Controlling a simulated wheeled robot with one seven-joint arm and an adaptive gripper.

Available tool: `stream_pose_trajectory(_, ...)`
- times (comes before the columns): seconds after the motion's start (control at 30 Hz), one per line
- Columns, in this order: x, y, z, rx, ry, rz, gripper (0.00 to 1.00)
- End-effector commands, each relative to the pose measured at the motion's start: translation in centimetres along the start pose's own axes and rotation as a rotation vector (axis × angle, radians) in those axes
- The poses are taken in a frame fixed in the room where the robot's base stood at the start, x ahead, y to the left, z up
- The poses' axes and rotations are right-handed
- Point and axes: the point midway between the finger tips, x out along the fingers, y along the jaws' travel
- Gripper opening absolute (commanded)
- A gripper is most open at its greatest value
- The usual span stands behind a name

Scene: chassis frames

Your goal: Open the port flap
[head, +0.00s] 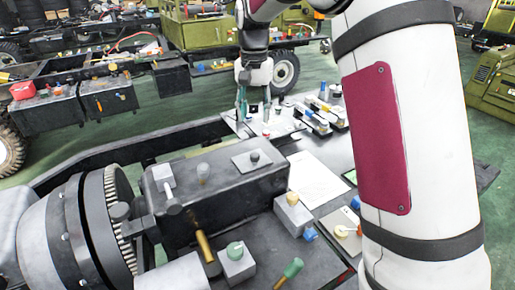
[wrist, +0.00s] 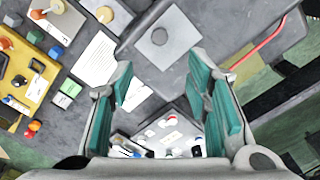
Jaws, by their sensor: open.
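No part shows plainly as the port flap. A grey square plate with a round knob (head: 254,158) lies on top of the dark housing (head: 225,188) in the head view. A similar plate with a round knob (wrist: 160,38) shows beyond my fingertips in the wrist view; I cannot tell whether either is the flap. My gripper (head: 254,112) hangs over the far part of the chassis, above a pale panel with small parts (head: 284,129). In the wrist view my gripper (wrist: 160,78) is open, with teal pads wide apart and nothing between them.
A white sheet (head: 318,180) lies on the deck, right of the housing. Small blocks with coloured knobs (head: 236,262) stand near the front. A large toothed drum (head: 85,230) is at the left. A red tube (wrist: 262,42) shows at the wrist view's right. My arm hides the deck's right side.

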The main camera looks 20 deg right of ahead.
Motion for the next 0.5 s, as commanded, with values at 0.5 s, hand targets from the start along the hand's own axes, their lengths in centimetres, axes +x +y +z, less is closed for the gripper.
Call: stream_pose_trajectory(0.5, 8.6, 0.1, 0.1, 0.000, -0.004, 0.002, 0.44)
